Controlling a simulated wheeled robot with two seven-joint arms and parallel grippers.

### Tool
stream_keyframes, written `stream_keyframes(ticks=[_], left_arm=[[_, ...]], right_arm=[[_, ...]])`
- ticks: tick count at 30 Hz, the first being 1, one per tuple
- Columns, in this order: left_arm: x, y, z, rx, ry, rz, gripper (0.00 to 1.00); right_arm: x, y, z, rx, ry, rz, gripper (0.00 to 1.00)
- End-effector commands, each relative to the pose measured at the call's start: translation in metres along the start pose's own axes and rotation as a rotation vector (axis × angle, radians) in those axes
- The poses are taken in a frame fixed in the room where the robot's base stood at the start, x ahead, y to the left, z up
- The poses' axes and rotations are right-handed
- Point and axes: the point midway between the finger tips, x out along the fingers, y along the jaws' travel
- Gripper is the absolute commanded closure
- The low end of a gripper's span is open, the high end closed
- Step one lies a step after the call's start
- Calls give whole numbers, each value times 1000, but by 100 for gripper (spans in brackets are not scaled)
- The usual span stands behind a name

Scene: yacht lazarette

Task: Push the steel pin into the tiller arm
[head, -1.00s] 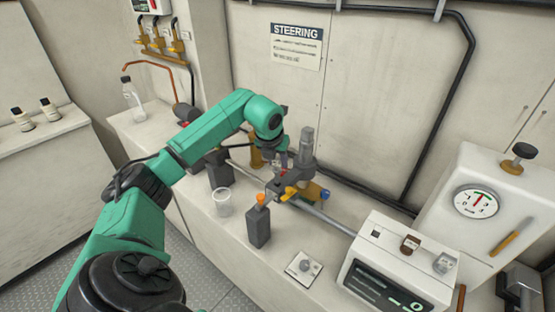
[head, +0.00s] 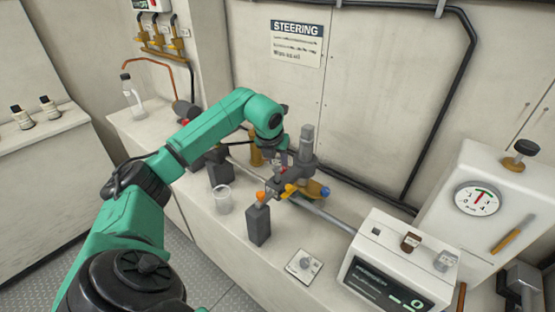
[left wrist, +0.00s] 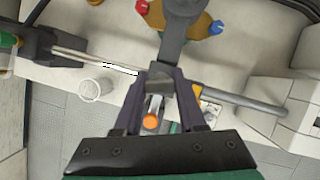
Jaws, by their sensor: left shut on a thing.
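My left gripper (head: 277,188) reaches down over the bench in the head view. In the left wrist view its fingers (left wrist: 165,88) are shut on what looks like the steel pin. A short silvery piece with an orange end (left wrist: 151,122) shows between the fingers. The dark grey tiller arm (head: 304,150) stands just right of my gripper; it also shows beyond the fingertips (left wrist: 178,45). The fingers hide where pin and arm meet, so I cannot tell how far in it sits. My right gripper is not in view.
A steel rod (head: 325,216) runs across the bench. A white display box (head: 385,270) stands at the right.

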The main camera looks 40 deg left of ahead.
Motion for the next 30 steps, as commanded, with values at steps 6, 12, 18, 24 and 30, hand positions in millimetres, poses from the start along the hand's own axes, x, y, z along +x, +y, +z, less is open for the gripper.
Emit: stream_keyframes(ticks=[6,12,18,24,30], left_arm=[[2,0,-1,-1,-1,0,100],[2,0,-1,-1,-1,0,100],[5,0,-2,0,-1,0,100],[10,0,-4,0,-1,0,100],[14,0,-6,-1,-1,0,100]], right_arm=[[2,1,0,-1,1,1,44],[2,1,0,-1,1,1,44],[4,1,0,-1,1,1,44],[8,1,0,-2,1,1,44],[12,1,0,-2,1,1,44]])
